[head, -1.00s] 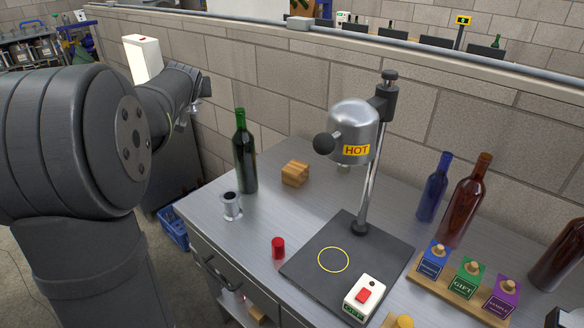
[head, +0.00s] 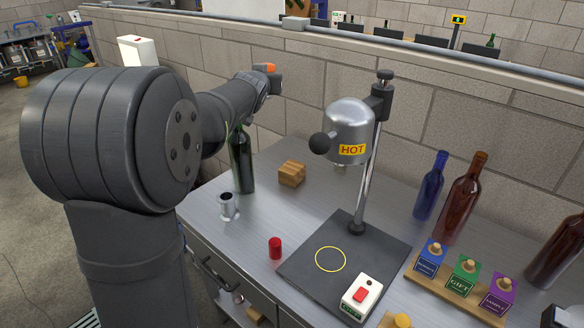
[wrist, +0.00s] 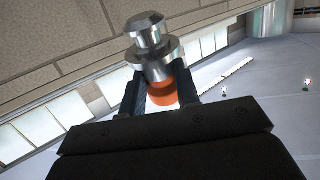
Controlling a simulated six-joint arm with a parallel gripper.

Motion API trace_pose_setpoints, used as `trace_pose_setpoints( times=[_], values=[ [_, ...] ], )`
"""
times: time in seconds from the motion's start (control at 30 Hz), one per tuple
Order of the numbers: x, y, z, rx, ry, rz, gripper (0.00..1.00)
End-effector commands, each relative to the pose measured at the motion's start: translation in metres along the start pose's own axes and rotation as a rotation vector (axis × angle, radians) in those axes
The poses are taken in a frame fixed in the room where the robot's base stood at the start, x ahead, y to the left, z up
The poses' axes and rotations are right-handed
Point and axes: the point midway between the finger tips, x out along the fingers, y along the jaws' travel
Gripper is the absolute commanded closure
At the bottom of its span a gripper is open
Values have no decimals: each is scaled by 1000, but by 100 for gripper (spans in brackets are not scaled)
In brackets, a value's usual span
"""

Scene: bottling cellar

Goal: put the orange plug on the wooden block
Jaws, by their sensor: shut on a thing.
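My gripper (wrist: 165,88) is shut on the orange plug (wrist: 163,96), whose orange body sits between the two dark fingers. A shiny stepped metal piece (wrist: 150,46) shows at the plug's end, beyond the fingers. In the head view the orange plug (head: 271,67) shows as a small orange patch at the end of my arm, high in front of the wall. The wooden block (head: 291,173) stands on the metal bench, behind and right of the green bottle, lower than my gripper. Its top looks bare.
A dark green bottle (head: 241,160) stands below my arm. Blue and brown bottles stand further right.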

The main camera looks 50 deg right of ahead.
Motion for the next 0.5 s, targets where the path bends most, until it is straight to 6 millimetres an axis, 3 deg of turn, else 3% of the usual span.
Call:
trace_pose_setpoints(
  times=[0.5],
  values=[
    [-10,130,-14,21,122,256,100]
  ],
)
